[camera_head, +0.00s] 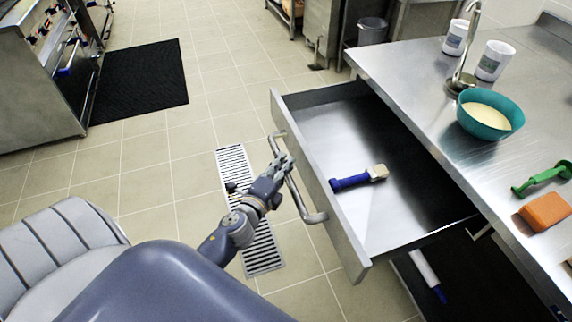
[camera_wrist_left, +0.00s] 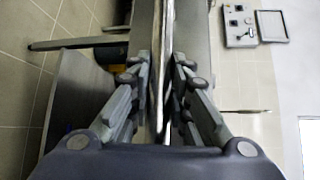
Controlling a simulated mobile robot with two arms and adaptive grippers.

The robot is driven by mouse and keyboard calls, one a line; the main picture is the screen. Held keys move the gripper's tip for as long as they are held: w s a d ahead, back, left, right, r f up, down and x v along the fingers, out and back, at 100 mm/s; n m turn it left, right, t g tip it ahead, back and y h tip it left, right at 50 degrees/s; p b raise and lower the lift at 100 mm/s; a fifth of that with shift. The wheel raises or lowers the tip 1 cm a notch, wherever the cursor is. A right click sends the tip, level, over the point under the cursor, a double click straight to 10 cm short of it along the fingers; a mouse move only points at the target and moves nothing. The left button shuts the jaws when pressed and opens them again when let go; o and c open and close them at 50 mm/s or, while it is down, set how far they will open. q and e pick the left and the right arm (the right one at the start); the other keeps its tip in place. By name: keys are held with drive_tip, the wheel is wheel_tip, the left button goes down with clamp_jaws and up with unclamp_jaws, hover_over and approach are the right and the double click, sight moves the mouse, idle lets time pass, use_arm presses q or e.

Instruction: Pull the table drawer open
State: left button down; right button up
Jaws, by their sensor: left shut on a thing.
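The table drawer (camera_head: 318,186) stands pulled well out from under the steel table (camera_head: 400,85), and its inside shows. Its bar handle (camera_head: 296,190) runs along the outer front. My left gripper (camera_head: 283,166) is shut on the handle. In the left wrist view the handle (camera_wrist_left: 162,60) runs upright between the two fingers of my left gripper (camera_wrist_left: 162,85). A blue-handled tool (camera_head: 352,182) with a pale end lies inside the drawer. My right gripper does not show in either view.
On the table top are a teal bowl (camera_head: 490,114), two white cups (camera_head: 494,61), a tap (camera_head: 464,60), a green tool (camera_head: 543,178) and an orange block (camera_head: 545,209). A floor drain grate (camera_head: 262,250) lies beside the drawer. Tiled floor behind is clear up to a black mat (camera_head: 140,80).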

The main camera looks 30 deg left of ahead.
use_arm(q)
drive_tip(key=c, duration=1.5)
unclamp_jaws()
drive_tip(key=s, duration=0.4)
drive_tip(key=s+d+r, duration=0.1)
drive_tip(key=s, duration=0.6)
drive_tip(key=shift+s+d+r, duration=0.35)
drive_tip(key=shift+s, duration=0.05)
